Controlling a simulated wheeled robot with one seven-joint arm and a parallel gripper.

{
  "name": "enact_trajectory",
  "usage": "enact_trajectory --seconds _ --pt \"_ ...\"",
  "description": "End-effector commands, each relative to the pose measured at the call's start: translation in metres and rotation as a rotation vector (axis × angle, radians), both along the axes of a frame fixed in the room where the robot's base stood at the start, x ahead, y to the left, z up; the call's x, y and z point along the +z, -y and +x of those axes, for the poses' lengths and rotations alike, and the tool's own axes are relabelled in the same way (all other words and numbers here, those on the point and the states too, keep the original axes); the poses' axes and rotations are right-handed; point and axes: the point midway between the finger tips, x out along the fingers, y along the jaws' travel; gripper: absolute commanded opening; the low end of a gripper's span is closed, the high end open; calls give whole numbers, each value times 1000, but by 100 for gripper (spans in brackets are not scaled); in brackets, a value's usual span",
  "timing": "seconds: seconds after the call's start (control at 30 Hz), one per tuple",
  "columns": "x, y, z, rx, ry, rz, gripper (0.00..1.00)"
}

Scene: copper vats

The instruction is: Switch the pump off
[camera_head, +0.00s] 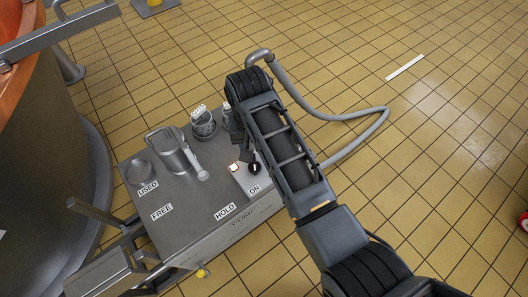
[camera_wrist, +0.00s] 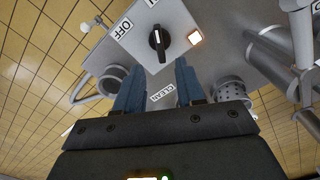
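The pump's switch is a black knob with a white pointer line (camera_wrist: 157,41) on a pale box; it also shows in the head view (camera_head: 254,168). The pointer line runs toward the label cut off at the top of the wrist view; the OFF label (camera_wrist: 122,28) is to its left. In the head view the ON label (camera_head: 254,189) is beside the knob. A small lamp (camera_wrist: 195,37) beside the knob glows. My gripper (camera_wrist: 160,65) is open and empty, its two blue fingers apart, short of the knob. In the head view my arm mostly hides it.
The grey pump cart (camera_head: 190,222) carries a jug (camera_head: 172,150), a round dish (camera_head: 137,169), a perforated cup (camera_wrist: 230,90) and USED, FREE and HOLD labels. A hose (camera_head: 345,115) curves behind my arm. A copper vat (camera_head: 25,80) stands left.

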Motion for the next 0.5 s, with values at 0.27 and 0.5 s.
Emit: enact_trajectory --seconds 0.27,0.5 --pt "-34 0 -1 0 -5 -2 38" --pt "-66 0 0 -1 -3 -1 38"
